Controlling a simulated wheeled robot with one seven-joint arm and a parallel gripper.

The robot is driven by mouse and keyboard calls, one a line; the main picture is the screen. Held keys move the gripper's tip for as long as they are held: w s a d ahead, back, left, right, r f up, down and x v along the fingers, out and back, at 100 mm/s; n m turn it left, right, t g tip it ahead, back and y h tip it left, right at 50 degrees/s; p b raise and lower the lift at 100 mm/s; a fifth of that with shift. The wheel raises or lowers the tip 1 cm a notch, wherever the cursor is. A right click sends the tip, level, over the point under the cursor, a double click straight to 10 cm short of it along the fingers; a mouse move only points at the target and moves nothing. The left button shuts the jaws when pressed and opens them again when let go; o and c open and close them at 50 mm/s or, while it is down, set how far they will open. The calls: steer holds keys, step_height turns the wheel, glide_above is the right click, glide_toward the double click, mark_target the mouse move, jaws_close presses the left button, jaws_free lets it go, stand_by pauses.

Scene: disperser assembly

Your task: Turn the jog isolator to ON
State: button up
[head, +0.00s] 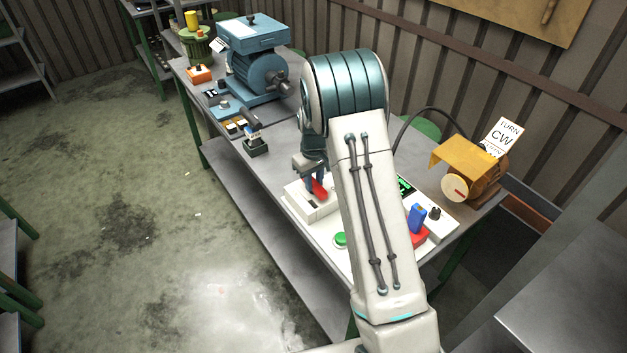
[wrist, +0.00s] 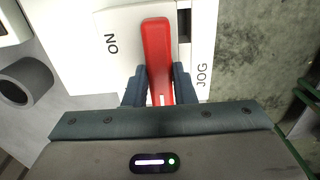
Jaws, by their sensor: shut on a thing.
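The jog isolator is a white box (head: 296,196) on the bench, and in the wrist view its white face (wrist: 88,50) carries the words ON and JOG. Its red handle (wrist: 156,45) runs up the picture between the two words; it also shows in the head view (head: 320,188). My gripper (wrist: 160,88) is shut on the red handle, one blue-grey finger on each side. In the head view my gripper (head: 316,184) reaches down onto the box, and my arm hides part of the bench behind it.
A green button (head: 341,239), a blue part (head: 416,217) on a red base and a black knob (head: 434,213) are on the white panel near the box. An orange motor (head: 470,168) with a "TURN CW" card stands right. A blue machine (head: 258,70) stands at the far end.

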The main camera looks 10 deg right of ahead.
steer(key=shift+m, duration=0.3)
steer(key=m+b, duration=0.2)
steer(key=m, duration=0.2)
steer(key=shift+f+b, duration=0.1)
steer(key=shift+b, duration=0.25)
steer(key=m+b, duration=0.1)
steer(key=m, duration=0.3)
steer(key=m+b, duration=0.1)
steer(key=m, duration=0.8)
steer(key=shift+m, duration=0.3)
steer(key=o, duration=1)
steer(key=shift+r, duration=0.2)
